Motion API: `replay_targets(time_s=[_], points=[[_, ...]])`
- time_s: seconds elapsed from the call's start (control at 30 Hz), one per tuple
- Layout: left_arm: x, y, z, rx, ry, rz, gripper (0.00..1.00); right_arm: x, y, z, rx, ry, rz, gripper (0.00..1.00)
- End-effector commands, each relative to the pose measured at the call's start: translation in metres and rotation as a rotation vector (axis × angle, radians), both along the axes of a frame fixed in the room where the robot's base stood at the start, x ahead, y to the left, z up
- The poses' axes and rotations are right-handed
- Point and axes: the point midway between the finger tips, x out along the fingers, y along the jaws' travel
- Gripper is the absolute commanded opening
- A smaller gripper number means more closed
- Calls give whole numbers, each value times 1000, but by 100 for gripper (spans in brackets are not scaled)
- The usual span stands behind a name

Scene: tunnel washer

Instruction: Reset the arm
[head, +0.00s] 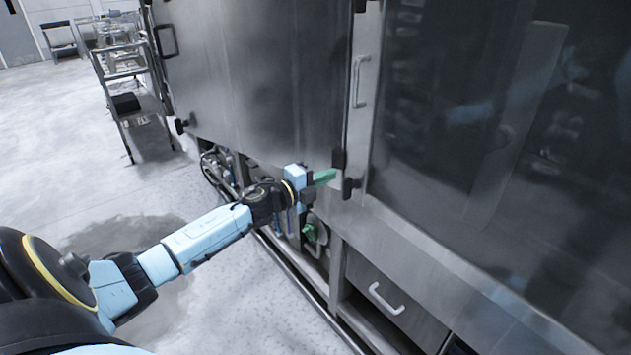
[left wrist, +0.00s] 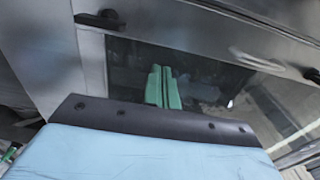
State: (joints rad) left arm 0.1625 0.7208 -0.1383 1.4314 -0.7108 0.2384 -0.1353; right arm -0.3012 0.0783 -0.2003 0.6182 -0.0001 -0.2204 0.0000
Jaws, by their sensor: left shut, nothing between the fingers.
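My left arm reaches in from the left in the head view. Its gripper (head: 325,176) has green fingers and is at the front of the steel tunnel washer (head: 260,70), close to a black latch at the panel's lower edge. The fingers are together and empty. In the left wrist view the green fingers (left wrist: 163,88) stand side by side in front of a dark glass panel (left wrist: 205,75). I cannot tell whether they touch the washer. My right gripper does not show.
A dark glass door (head: 500,120) with a vertical handle (head: 358,82) is to the right. A drawer (head: 395,300) and pipes are below. A metal rack cart (head: 125,75) stands at the back left. The grey floor (head: 60,120) at left is clear.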

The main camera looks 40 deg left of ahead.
Motion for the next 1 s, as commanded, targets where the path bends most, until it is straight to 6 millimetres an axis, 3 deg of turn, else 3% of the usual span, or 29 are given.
replay_targets(time_s=[0.2,0.53,0.63,0.77,0.87,1.0], points=[[-22,4,-1,1,1,-1,0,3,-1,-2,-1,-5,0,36],[-28,6,0,1,1,-1,0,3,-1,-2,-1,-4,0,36],[-29,8,-11,-18,18,12,0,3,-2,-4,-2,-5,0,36],[-38,14,-66,-113,105,78,0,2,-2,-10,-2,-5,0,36],[-55,21,-134,-231,217,168,0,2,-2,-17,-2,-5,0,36],[-94,20,-236,-394,390,309,0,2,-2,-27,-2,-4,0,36]])
